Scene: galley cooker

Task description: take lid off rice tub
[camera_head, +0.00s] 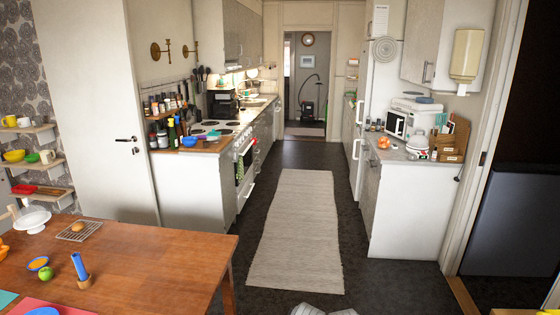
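I cannot pick out a rice tub or its lid in the head view. The white cooker (245,160) stands in the left counter run, with a dark hob (214,127) on top and a towel on its front. Small jars and bottles (165,108) crowd the counter and rack left of the hob, too small to tell apart. Neither of my grippers shows.
A pale runner (300,225) lies along the open aisle. The right counter (398,152) holds a microwave (401,123). A white door (90,110) stands at left.

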